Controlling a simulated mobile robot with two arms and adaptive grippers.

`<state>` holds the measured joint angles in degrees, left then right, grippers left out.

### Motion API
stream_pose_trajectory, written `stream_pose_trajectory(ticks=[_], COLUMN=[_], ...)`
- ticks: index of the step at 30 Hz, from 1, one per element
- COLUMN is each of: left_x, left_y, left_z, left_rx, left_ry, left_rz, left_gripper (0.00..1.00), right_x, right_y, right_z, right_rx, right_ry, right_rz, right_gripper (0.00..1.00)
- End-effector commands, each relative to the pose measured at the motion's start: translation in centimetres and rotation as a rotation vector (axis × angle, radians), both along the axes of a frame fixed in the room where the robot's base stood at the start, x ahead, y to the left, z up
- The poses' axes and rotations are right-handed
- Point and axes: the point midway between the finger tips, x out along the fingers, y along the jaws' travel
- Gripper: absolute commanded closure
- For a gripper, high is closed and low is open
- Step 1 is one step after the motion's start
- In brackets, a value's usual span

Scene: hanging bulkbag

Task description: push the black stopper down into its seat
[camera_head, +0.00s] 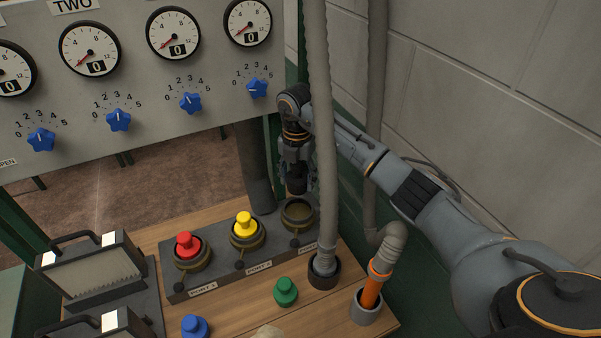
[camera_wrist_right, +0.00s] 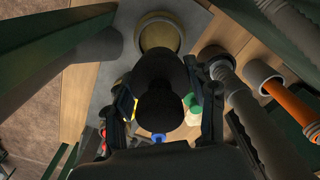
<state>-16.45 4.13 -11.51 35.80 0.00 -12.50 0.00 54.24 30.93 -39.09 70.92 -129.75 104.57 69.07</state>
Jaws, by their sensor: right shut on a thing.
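The black stopper (camera_head: 297,186) is held in my right gripper (camera_head: 296,163), upright above the rightmost port of the grey block. It fills the middle of the right wrist view (camera_wrist_right: 158,75), with the gripper fingers on both sides of it. The seat (camera_head: 298,216) is a round, brass-coloured ring, open at the top. In the wrist view the seat (camera_wrist_right: 159,33) shows partly behind the stopper. The stopper's lower end appears slightly above the ring; the exact gap is hard to tell. My left gripper is not in view.
A red stopper (camera_head: 186,245) and a yellow stopper (camera_head: 245,225) sit in the other ports. Green (camera_head: 286,291) and blue (camera_head: 195,326) stoppers stand on the wooden table. A grey hose (camera_head: 322,140) rises close beside my right gripper. A gauge panel (camera_head: 150,90) stands behind.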

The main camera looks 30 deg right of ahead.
Motion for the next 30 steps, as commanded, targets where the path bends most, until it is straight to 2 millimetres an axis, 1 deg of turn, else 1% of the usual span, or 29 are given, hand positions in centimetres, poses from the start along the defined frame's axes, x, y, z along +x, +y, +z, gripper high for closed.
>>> stream_pose_trajectory(ticks=[1,3,6,7,11,15,18,20,24,30], left_x=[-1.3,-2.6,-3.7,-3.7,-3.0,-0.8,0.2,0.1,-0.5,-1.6], left_y=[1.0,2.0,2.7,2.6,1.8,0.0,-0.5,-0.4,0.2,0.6], left_z=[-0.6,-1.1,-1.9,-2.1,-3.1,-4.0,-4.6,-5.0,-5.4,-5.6], left_rx=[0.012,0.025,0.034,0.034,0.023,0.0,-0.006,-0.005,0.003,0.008], left_ry=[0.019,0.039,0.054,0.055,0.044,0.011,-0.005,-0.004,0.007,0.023], left_rz=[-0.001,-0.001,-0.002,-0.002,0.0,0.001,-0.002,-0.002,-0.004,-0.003], left_gripper=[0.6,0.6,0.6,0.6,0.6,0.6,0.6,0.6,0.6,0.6], right_x=[0.0,0.0,0.0,0.0,0.0,0.0,0.0,0.0,0.0,0.0], right_y=[0.0,0.0,0.0,0.0,0.0,0.0,0.0,0.0,-0.1,-0.1], right_z=[-0.6,-1.3,-2.2,-2.6,-3.9,-5.3,-6.2,-6.8,-7.5,-7.7], right_rx=[0.001,0.001,0.001,0.001,0.001,0.001,0.001,0.001,-0.001,0.0], right_ry=[0.001,0.001,0.001,0.001,0.001,0.001,0.001,0.001,0.001,0.0], right_rz=[-0.001,-0.001,-0.001,-0.001,0.0,0.002,0.001,0.0,0.001,0.001], right_gripper=[0.77,0.77,0.77,0.77,0.77,0.77,0.77,0.77,0.77,0.77])
